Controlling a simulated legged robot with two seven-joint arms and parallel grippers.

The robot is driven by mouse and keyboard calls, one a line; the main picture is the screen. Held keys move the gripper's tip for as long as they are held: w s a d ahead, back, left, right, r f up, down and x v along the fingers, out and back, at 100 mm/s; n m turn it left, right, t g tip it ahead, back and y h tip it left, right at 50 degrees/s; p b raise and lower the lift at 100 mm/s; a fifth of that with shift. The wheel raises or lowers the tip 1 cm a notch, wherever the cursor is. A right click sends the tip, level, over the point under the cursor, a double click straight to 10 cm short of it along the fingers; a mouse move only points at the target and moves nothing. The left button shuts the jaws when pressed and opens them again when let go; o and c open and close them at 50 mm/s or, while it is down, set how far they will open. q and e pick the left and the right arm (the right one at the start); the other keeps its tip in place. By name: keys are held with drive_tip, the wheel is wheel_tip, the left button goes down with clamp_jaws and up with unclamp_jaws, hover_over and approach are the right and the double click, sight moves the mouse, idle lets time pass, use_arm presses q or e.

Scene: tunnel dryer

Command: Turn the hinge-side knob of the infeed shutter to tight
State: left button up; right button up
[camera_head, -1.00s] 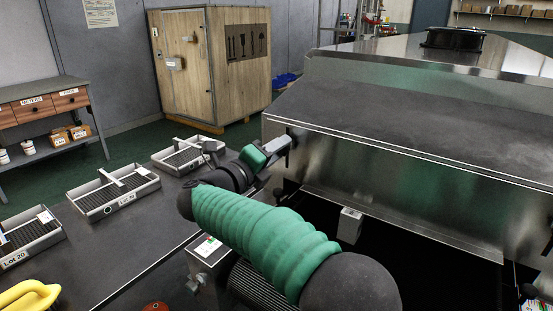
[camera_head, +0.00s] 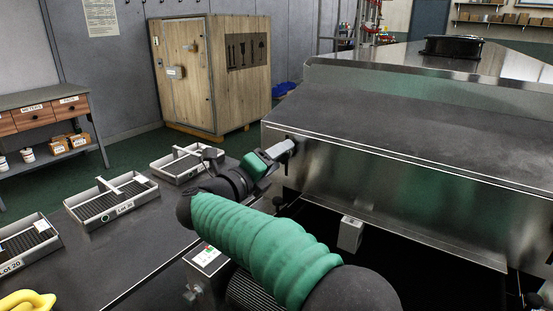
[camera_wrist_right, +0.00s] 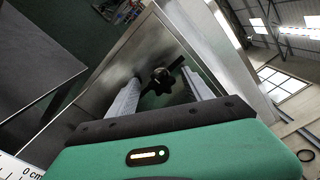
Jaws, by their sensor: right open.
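The shutter (camera_head: 400,190) is a broad steel panel on the front of the dryer, in the right half of the head view. My right gripper (camera_head: 288,148) is at its upper left corner. In the right wrist view a black lobed knob (camera_wrist_right: 162,76) on a steel surface shows between the far ends of the two fingers of my right gripper (camera_wrist_right: 162,92). The fingers stand apart, one on each side of the knob; I cannot tell whether either touches it. In the head view the knob is mostly hidden by the gripper. My left gripper is not in view.
A grey box with a white label (camera_head: 207,257) stands beside my right arm. A wooden cabinet (camera_head: 212,75) stands behind. Below the shutter is a dark opening (camera_head: 400,270).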

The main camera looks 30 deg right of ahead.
drive_tip(key=shift+a, duration=0.1)
drive_tip(key=p+v, duration=0.3)
drive_tip(key=v, duration=1.3)
drive_tip(key=shift+a+p, duration=0.4)
drive_tip(key=shift+s+f, duration=0.1)
